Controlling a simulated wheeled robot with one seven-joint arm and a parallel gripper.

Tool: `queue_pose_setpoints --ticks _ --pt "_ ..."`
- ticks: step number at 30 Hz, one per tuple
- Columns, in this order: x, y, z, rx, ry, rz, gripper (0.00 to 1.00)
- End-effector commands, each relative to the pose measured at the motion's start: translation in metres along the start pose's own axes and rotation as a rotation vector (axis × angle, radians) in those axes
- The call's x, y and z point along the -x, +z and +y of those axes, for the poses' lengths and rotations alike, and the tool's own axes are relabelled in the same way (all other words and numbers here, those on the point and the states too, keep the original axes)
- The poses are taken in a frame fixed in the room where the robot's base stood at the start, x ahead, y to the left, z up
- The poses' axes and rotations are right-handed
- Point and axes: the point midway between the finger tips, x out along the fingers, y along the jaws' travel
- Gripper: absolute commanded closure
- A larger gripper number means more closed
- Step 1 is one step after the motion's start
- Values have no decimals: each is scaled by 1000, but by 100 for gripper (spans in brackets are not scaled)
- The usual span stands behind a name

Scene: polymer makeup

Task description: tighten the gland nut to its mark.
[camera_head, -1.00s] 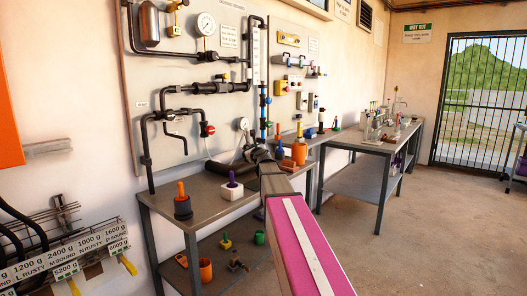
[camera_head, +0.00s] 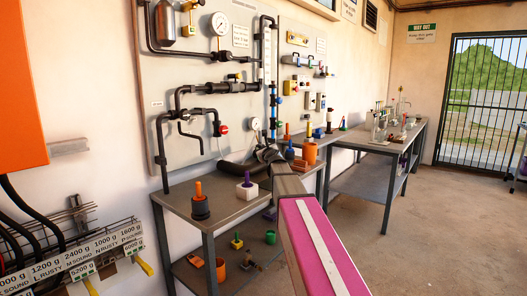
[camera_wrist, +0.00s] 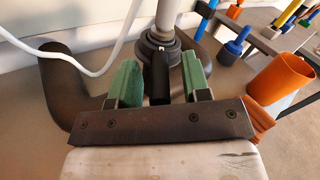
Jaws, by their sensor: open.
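In the wrist view a dark round collar (camera_wrist: 152,50), which looks like the gland nut, surrounds an upright grey stem (camera_wrist: 166,14). A black block (camera_wrist: 160,78) projects from it toward me. My gripper (camera_wrist: 163,68) is open, with one green-padded finger on each side of the block. A gap shows on the block's left; contact on the right cannot be told. A small pale spot shows on the collar, but I cannot tell whether it is the mark. In the head view my gripper (camera_head: 268,155) is at the bench's back by the pipe panel; the nut cannot be made out.
A thick dark curved pipe (camera_wrist: 62,85) and a white hose (camera_wrist: 75,62) are left of my gripper. An orange cup (camera_wrist: 281,84) and a blue-handled tool (camera_wrist: 236,46) are to the right. The bench (camera_head: 222,209) also holds an orange-handled tool (camera_head: 199,201) and a purple-handled one (camera_head: 247,187).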

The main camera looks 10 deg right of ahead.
Motion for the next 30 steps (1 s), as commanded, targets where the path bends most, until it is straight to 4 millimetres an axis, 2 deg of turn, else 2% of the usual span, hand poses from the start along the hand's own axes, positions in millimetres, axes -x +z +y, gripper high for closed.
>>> queue_pose_setpoints --ticks 8,18,21,30 --pt "27 0 0 0 0 0 57" --pt "90 -1 0 0 -1 1 57" --pt "102 -1 0 0 -1 1 57" --pt "108 0 0 0 0 1 57"
